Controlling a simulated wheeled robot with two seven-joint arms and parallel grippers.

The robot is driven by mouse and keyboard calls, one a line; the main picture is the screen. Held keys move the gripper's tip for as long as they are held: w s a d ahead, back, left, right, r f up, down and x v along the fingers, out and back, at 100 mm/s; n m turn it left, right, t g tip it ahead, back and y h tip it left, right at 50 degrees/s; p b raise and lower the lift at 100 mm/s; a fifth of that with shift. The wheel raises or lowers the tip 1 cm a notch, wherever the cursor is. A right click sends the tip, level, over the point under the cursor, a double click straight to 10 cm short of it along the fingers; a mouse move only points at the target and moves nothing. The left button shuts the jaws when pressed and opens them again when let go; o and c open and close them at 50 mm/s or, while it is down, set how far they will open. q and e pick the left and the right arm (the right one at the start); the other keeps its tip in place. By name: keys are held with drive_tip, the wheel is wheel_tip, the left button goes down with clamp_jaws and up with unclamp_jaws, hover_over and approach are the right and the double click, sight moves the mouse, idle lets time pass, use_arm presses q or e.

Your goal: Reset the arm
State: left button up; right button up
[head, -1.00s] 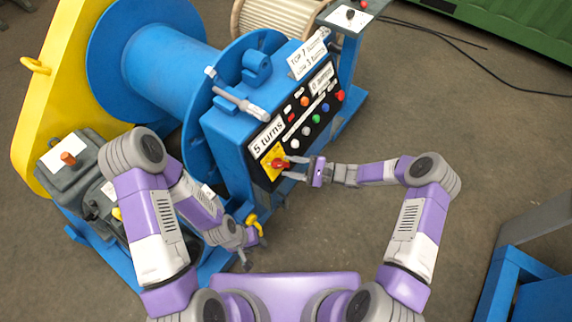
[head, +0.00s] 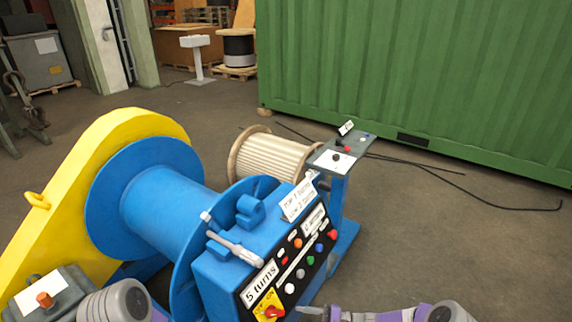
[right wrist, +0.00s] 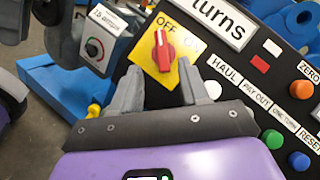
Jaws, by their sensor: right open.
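The red rotary switch (right wrist: 164,52) sits on a yellow OFF/ON plate on the black control panel, with its mark toward OFF. It also shows at the bottom of the head view (head: 270,312). My right gripper (right wrist: 160,68) is open and empty, its fingers apart with the switch just beyond and between the tips. I see no contact. The panel also has a blue button (right wrist: 300,160) by the RESET label, a green button (right wrist: 272,139) and a white button (right wrist: 213,90). My left gripper is out of view; only part of my left arm shows in the head view.
The blue drum (head: 165,205) and yellow guard (head: 60,195) stand left of the panel. A small stand (head: 335,160) and wooden spool (head: 268,155) are behind it. A green container (head: 430,80) closes off the back right. Floor at right is mostly clear, with black cables (head: 440,178).

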drive_tip(key=s+a+f+n+g+h, duration=0.3)
drive_tip(key=s+f+g+h, duration=0.4)
drive_tip(key=s, duration=0.6)
drive_tip(key=s+d+f+n+t+h+p, duration=0.1)
drive_tip(key=s+d+n+t+h, duration=0.3)
drive_tip(key=s, duration=0.4)
drive_tip(key=shift+s+d+f+n+h+p, duration=0.3)
drive_tip(key=shift+d+n+h, duration=0.15)
drive_tip(key=shift+n+h, duration=0.75)
drive_tip(key=shift+s, duration=0.1)
